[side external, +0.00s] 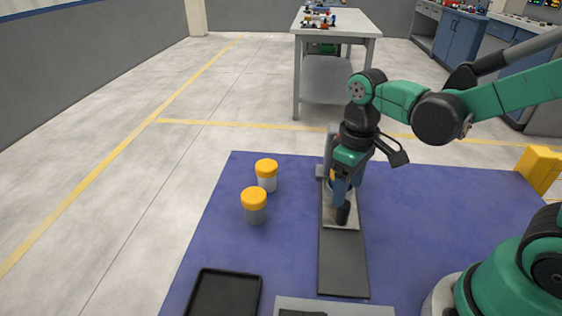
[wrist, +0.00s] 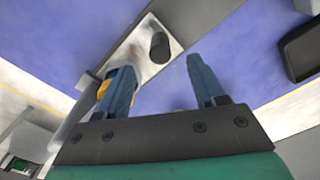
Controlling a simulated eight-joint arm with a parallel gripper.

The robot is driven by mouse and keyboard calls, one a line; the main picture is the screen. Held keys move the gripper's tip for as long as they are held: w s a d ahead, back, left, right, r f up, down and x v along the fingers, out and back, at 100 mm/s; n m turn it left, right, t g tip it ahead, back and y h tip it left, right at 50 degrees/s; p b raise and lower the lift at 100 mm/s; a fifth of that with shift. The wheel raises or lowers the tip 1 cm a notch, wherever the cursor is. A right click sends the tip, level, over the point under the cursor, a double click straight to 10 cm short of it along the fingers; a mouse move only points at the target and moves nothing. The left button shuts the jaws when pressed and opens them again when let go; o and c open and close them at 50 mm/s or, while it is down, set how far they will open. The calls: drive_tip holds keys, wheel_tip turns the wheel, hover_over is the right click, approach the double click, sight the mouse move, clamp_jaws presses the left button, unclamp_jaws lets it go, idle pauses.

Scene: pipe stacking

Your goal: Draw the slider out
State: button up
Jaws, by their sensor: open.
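The slider (side external: 340,223) is a light grey plate with an upright black knob (side external: 343,214). It lies on a long dark grey rail (side external: 343,268) on the blue mat. In the wrist view the slider (wrist: 180,36) and its knob (wrist: 160,46) show just beyond the fingertips. My gripper (side external: 340,196) points down over the slider, close to the knob. Its blue fingers are apart in the wrist view (wrist: 160,72), with nothing held between them. The knob appears ahead of the gap; I cannot tell whether a finger touches it. The slider's far end is partly hidden by my gripper.
Two jars with yellow lids (side external: 266,166) (side external: 254,198) stand left of the rail. A black tray (side external: 226,293) lies at the front left. A grey upright block (side external: 325,160) stands at the rail's far end. The mat (side external: 440,215) is clear right of the rail.

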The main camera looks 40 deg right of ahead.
drive_tip(key=shift+f, duration=2.6)
clamp_jaws()
